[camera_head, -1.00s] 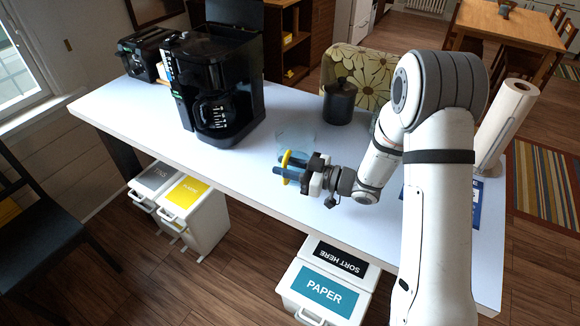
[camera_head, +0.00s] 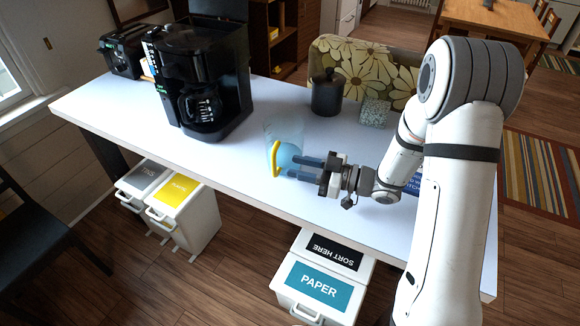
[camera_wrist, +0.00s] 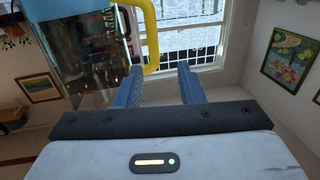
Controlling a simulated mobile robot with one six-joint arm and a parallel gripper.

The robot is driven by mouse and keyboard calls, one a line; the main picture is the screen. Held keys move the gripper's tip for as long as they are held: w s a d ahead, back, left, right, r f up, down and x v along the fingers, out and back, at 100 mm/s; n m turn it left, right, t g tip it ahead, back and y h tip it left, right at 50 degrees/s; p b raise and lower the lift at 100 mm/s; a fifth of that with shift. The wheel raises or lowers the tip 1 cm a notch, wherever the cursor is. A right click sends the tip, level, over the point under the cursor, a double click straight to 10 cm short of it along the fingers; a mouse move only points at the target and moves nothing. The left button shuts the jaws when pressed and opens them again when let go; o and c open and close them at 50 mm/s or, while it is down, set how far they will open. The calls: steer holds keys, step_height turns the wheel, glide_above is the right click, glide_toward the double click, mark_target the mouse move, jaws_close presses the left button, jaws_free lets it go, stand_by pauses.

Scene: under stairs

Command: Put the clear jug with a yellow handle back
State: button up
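The clear jug (camera_head: 286,132) stands on the white table, bluish toward its base. Its yellow handle (camera_head: 276,160) is on the near side. My gripper (camera_head: 292,167) is just right of the handle, low over the table, with its two blue fingers apart and nothing between them. In the wrist view the fingertips (camera_wrist: 159,70) have a clear gap. The yellow handle (camera_wrist: 153,45) shows just beyond them, and the jug body (camera_wrist: 92,50) is at the upper left.
A black coffee maker (camera_head: 200,75) stands to the left on the white table (camera_head: 130,112), with a toaster (camera_head: 122,55) behind it. A dark lidded canister (camera_head: 327,95) and a speckled box (camera_head: 374,112) stand behind the jug. Bins, including the paper bin (camera_head: 318,285), sit below the front edge.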

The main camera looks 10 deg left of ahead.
steer(key=w+d+r+m+t+h, duration=0.4)
steer(key=w+d+t+h, duration=0.3)
steer(key=h, duration=0.1)
steer(key=s+d+r+m+t+h, duration=0.1)
steer(key=d+r+m+h, duration=0.35)
steer(key=d+h, duration=0.35)
steer(key=s+d+m+g+h, duration=0.3)
steer(key=s+d+m, duration=0.3)
steer(key=s, duration=0.4)
steer(key=s+m+g+y, duration=0.1)
steer(key=s+g, duration=0.3)
steer(key=s, duration=1.1)
steer(key=shift+a+r+m+g, duration=0.3)
steer(key=shift+m+g, duration=0.05)
steer(key=shift+g, duration=0.05)
steer(key=shift+w, duration=0.1)
